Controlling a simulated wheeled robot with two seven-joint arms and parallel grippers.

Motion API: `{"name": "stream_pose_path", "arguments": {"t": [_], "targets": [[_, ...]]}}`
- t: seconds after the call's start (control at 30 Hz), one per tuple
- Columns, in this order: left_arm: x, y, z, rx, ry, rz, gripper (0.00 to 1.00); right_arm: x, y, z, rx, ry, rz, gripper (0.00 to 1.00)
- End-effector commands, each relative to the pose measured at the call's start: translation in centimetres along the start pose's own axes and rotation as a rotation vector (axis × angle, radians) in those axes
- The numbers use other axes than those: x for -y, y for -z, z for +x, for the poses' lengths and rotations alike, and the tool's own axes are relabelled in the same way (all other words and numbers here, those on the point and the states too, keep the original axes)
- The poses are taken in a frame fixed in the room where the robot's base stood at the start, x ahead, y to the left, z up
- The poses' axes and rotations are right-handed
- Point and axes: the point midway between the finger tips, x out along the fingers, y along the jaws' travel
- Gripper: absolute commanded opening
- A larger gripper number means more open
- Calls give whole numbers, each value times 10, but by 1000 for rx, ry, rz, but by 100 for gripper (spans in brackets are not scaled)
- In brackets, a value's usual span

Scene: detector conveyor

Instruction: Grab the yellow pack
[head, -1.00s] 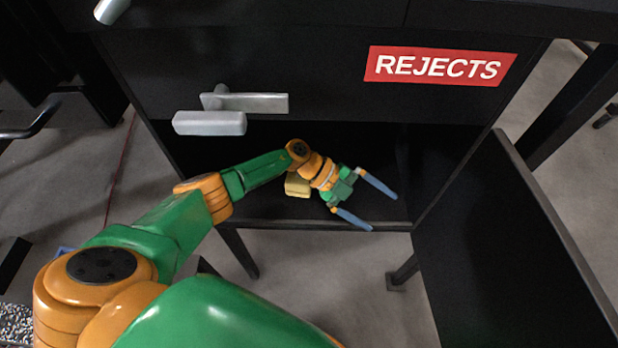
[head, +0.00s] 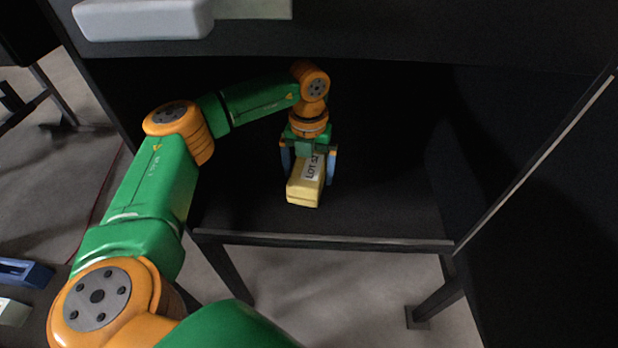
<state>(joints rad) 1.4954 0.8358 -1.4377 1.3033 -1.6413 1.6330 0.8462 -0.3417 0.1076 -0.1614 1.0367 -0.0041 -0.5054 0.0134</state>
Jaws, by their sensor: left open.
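The yellow pack (head: 304,190) lies on the floor of the black reject compartment, with a white "LOT" label on its upper face. My left gripper (head: 309,172) reaches into the compartment from behind and above the pack. Its two blue fingers are open, one on each side of the pack's far part. I cannot tell whether the fingers touch it. The pack's far end is hidden under the gripper. My right gripper is not in view.
The compartment floor (head: 385,215) is bare to the right of the pack, and its front edge (head: 330,241) is a metal lip. An open dark door stands at the right.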

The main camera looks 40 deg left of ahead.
Motion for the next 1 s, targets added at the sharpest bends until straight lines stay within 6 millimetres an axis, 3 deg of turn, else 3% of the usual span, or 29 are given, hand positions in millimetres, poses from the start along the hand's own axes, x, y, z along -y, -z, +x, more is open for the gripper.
{"name": "stream_pose_path", "arguments": {"t": [0.17,0.53,0.77,0.87,1.0], "targets": [[0,0,0,0,1,0,100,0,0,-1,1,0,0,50],[0,0,-1,0,2,0,0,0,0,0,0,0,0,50],[1,0,-3,1,3,0,0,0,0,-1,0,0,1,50],[1,-1,-20,4,4,0,0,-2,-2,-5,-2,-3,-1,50],[1,-1,-60,4,5,0,0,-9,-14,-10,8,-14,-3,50]]}}
